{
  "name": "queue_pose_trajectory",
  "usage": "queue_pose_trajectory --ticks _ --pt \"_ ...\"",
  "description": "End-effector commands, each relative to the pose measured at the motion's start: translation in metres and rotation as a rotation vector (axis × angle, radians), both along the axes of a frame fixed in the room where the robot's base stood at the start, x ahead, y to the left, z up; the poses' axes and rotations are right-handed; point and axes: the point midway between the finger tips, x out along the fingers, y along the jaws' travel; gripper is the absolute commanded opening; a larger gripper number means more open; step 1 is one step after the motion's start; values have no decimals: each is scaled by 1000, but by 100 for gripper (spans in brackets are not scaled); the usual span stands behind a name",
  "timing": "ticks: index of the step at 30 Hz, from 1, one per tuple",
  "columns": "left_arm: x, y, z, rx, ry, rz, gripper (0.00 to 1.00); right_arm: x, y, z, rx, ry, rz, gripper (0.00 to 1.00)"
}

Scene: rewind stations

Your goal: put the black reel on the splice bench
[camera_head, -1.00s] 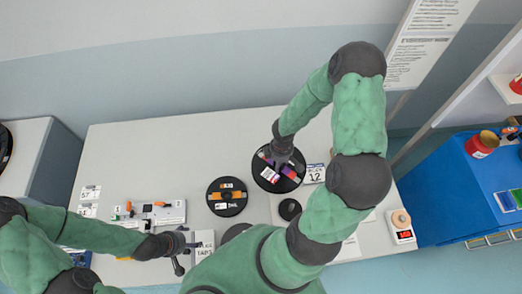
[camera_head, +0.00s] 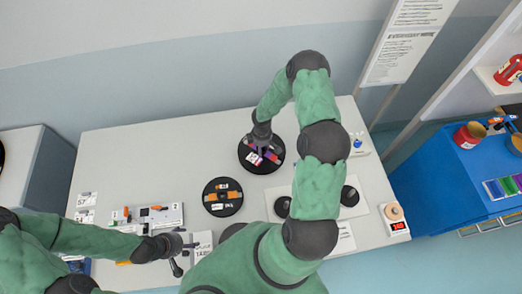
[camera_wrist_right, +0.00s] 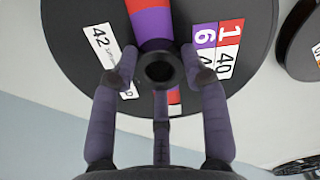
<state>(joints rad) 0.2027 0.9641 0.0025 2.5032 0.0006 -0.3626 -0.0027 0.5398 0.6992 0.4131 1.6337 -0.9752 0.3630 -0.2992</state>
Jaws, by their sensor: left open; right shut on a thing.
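A black reel (camera_head: 248,166) with a red and purple band and white labels is at the middle of the long grey bench (camera_head: 120,170) in the head view. My right gripper (camera_head: 264,148) is over its centre. In the right wrist view the fingers (camera_wrist_right: 160,75) are closed around the hub of the reel (camera_wrist_right: 75,30). Its height above the bench is hard to tell. A second black reel (camera_head: 222,208) with orange bands lies to its left; a dark disc edge (camera_wrist_right: 300,50) shows at the right in the wrist view. My left gripper (camera_head: 186,250) is open and empty near the front edge.
A fixture with orange parts (camera_head: 150,216) lies on the bench's left part. Small black knobs (camera_head: 349,196) and a red-display device (camera_head: 395,220) are at the right. Bare bench lies behind the orange-banded reel.

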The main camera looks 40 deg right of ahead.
Motion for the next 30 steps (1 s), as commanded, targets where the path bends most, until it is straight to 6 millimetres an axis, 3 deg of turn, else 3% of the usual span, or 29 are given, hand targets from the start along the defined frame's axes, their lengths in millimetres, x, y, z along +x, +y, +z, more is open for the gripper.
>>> queue_pose_trajectory --ticks 7,14,26,27,29,30 --pt "0 0 -2 0 0 0 71 8 -2 -10 0 0 -2 0" --pt "0 0 -16 0 0 0 71 7 -2 -40 0 1 0 0" --pt "0 0 -19 0 0 0 71 8 -2 -43 -1 -1 -1 0" --pt "0 0 -18 0 0 0 71 7 -2 -42 1 1 0 54" --pt "0 0 -18 0 0 0 71 7 -2 -42 1 1 -1 69" --pt "0 0 -18 0 0 0 71 7 -2 -42 1 1 -1 69"
